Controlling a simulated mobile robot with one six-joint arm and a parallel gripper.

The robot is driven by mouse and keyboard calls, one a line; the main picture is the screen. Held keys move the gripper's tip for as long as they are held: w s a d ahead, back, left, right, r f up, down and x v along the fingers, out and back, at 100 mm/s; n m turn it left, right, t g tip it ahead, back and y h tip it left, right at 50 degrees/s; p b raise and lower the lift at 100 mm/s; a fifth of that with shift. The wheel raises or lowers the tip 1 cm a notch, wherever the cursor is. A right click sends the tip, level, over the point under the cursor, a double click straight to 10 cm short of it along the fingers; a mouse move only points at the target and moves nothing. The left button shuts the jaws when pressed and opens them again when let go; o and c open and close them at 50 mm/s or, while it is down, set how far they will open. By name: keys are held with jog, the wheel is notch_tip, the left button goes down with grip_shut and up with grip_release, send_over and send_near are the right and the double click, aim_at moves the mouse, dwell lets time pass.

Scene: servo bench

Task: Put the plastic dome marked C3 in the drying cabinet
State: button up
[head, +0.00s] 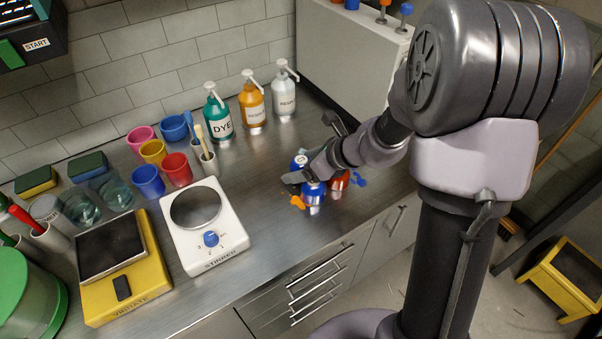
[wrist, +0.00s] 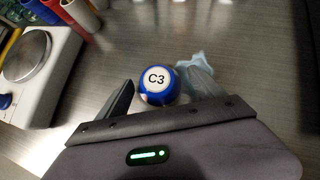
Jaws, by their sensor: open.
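The dome marked C3 (wrist: 158,78) is blue with a white round label on top, in the middle of the wrist view. My gripper (wrist: 163,75) is open, with one finger left of the dome and the other to its right; I cannot tell whether either touches it. In the head view my gripper (head: 312,153) is low over the bench, with a blue white-topped piece (head: 300,160) between its fingers. Another blue piece (head: 314,196) and an orange-red piece (head: 338,181) stand close by, partly hidden by my gripper. I cannot pick out the drying cabinet with certainty.
A white stirrer (head: 232,235) and a yellow vibrating plate (head: 130,295) stand at the left. Coloured cups (head: 148,181) and pump bottles (head: 253,103) line the back. A large pale box (head: 350,60) stands behind my arm. Bare bench lies between stirrer and gripper.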

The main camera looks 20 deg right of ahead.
aim_at(301, 160)
jog(key=shift+w+a+f, duration=0.15)
jog(key=shift+w+f, duration=0.05)
jog(key=shift+f, duration=0.05)
jog(key=shift+r, duration=0.15)
jog(key=shift+s, duration=0.1)
jog(key=c, duration=1.6)
notch_tip(301, 160, up, 10)
jog(key=p, duration=0.6)
jog(key=shift+r, duration=0.45)
jog(key=s+r+m+t+h, duration=0.1)
jog(key=m, duration=0.1)
jog(key=s+r+m+h, duration=0.2)
jog(key=shift+r+t, duration=0.3)
jog(key=shift+t, duration=0.1)
